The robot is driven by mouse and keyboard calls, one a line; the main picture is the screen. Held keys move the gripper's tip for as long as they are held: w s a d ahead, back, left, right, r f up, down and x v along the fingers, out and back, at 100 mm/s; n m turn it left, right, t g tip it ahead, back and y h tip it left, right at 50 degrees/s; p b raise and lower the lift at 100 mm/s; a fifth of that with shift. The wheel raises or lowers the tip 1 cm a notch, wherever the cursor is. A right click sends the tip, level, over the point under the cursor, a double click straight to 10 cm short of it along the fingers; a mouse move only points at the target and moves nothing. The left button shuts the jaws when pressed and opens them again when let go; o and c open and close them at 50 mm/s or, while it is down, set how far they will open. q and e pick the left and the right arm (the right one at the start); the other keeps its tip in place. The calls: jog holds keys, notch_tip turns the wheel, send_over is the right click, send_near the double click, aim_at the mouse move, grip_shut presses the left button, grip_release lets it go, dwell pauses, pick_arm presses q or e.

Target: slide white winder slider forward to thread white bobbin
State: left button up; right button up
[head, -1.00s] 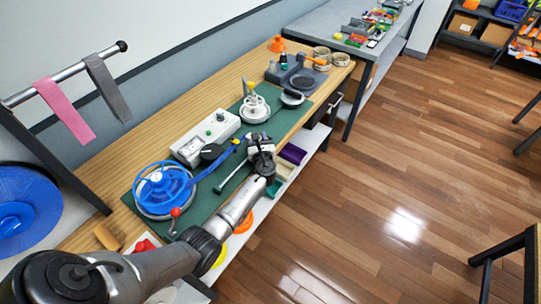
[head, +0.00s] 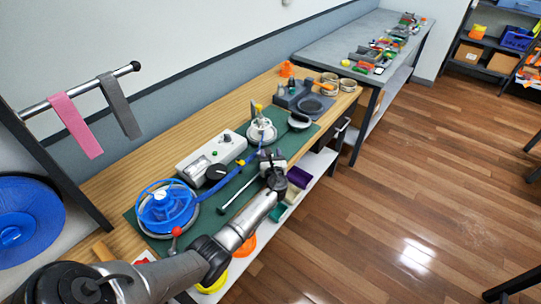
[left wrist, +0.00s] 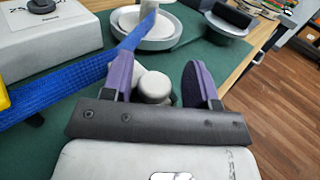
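My left gripper (head: 272,160) is low over the mat's front edge, nearer than the bobbin. In the left wrist view its purple fingers (left wrist: 160,82) stand apart, with a white round knob (left wrist: 154,86) between or just beyond them, seemingly the slider's. Gaps show on both sides of it. My right gripper is not in view.
A white control box (head: 211,149) with a black knob stands behind the strap. A grey device (head: 304,98) stands farther right. Colored bins (head: 298,177) sit on the shelf below.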

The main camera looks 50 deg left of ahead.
pick_arm(q)
jog(key=shift+s, duration=0.15)
jog(key=shift+d, duration=0.1)
jog(key=shift+s+d+r, duration=0.1)
jog(key=shift+s+d, duration=0.05)
jog(key=shift+d, duration=0.1)
jog(key=p+v, duration=0.2)
jog(key=v, duration=1.1)
jog(key=shift+p, duration=0.35)
